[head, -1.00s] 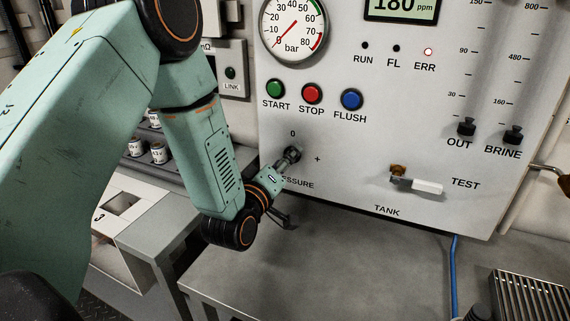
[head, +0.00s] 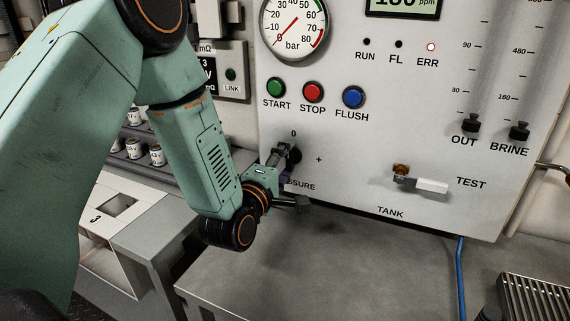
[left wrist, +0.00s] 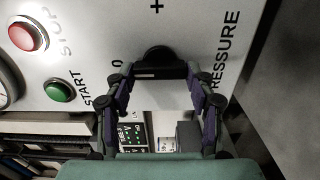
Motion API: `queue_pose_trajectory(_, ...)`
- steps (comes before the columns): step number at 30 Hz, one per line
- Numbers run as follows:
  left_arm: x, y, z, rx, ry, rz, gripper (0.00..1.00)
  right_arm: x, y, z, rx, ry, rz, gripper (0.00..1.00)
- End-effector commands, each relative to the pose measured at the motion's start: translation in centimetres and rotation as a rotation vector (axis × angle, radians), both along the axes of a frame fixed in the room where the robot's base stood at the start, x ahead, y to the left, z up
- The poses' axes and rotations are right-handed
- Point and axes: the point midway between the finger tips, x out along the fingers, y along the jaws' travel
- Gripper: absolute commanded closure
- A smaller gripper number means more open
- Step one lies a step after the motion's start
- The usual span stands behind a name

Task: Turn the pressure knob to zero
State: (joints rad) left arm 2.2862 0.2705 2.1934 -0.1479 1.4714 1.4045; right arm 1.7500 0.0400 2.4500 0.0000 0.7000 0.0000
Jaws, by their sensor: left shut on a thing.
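The pressure knob (head: 294,155) is black and sits on the white panel, under a 0 mark and left of a plus mark. My left gripper (head: 284,158) is at the knob and partly covers it and the PRESSURE label. In the left wrist view the knob (left wrist: 160,62) lies between the two fingertips of my left gripper (left wrist: 160,76), which is shut on it. A pale line shows on the knob there. The round bar gauge (head: 294,27) has its red needle pointing to the lower left, near 0. My right gripper is not in view.
Green START (head: 275,87), red STOP (head: 313,92) and blue FLUSH (head: 353,97) buttons sit above the knob. A TEST valve with a white handle (head: 431,186) is to the right. A grey bench (head: 330,260) below is mostly clear.

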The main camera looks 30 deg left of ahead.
Motion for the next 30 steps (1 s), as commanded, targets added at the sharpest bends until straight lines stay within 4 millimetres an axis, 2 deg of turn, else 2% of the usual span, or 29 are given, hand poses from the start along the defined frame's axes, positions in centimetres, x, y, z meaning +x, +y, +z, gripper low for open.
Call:
queue_pose_trajectory(15, -0.01, 0.08, 0.0, -0.022, -0.001, 0.003, 0.77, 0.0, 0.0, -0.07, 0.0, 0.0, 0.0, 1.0)
queue_pose_trajectory(16, -0.01, 0.08, 0.0, -0.022, -0.001, 0.003, 0.44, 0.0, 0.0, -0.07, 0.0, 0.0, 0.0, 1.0)
queue_pose_trajectory(24, -0.01, 0.04, -0.01, -0.019, -0.001, 0.001, 0.23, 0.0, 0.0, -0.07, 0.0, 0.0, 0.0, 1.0)
queue_pose_trajectory(30, -0.01, 0.02, -0.01, -0.018, -0.001, 0.001, 0.23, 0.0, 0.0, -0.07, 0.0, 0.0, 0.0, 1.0)
